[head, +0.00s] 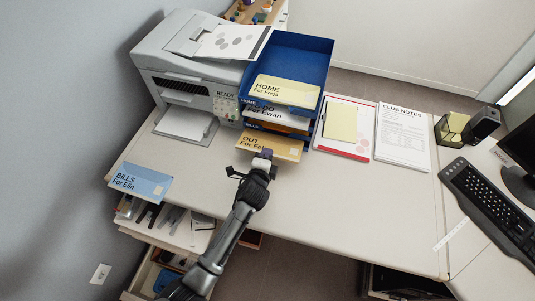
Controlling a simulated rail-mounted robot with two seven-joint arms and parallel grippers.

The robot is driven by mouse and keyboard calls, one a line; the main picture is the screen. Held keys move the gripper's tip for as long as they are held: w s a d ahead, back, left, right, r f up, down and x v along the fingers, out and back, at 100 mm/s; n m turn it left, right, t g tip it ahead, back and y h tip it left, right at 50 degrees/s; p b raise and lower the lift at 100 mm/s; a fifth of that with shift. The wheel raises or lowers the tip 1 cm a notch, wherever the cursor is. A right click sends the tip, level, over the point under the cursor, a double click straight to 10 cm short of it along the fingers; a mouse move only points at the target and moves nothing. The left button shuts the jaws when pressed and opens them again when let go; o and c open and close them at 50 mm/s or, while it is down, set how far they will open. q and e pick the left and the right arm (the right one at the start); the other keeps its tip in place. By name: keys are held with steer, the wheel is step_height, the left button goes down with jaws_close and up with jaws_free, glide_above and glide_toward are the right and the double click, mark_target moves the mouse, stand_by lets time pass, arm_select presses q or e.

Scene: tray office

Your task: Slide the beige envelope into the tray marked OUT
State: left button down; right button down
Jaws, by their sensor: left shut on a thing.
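The beige envelope (284,150), printed "OUT" and "For Fe…", is in front of the blue tray stack (312,58). My left gripper (263,154) is shut on its near edge and covers part of the print. The envelope's far edge is close to the lowest part of the stack; I cannot tell whether it is inside. The top tray holds a yellow envelope (287,91) reading "HOME For Freja". Below it show a white envelope (278,114) with "For Ewan" and an orange one (277,128). No tray label reading OUT is clearly visible. My right gripper is not in view.
A printer (198,72) stands left of the stack. A clipboard (345,128) and club notes (402,137) lie to the right. A blue BILLS envelope (140,182) is at the desk's left end. The desk (350,205) is clear at front centre; a keyboard (492,210) is far right.

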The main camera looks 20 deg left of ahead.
mark_target(274, 143)
arm_select(q)
steer(key=shift+w+f+b, duration=0.15)
steer(key=shift+f+b, duration=0.45)
step_height(274, 143, down, 2)
steer(key=b, duration=0.3)
steer(key=shift+f, duration=0.25)
steer(key=x, duration=0.2)
steer(key=b+x, duration=0.1)
steer(key=x, duration=0.1)
steer(key=b+x, duration=0.1)
steer(key=x, duration=0.1)
steer(key=shift+w+d+r, duration=0.1)
steer(key=shift+w+r, duration=0.1)
steer(key=shift+w, duration=0.1)
steer(key=shift+b+x, duration=0.9)
steer(key=shift+x, duration=0.35)
steer(key=shift+w+r, duration=0.1)
steer(key=c, duration=1.1)
jaws_free()
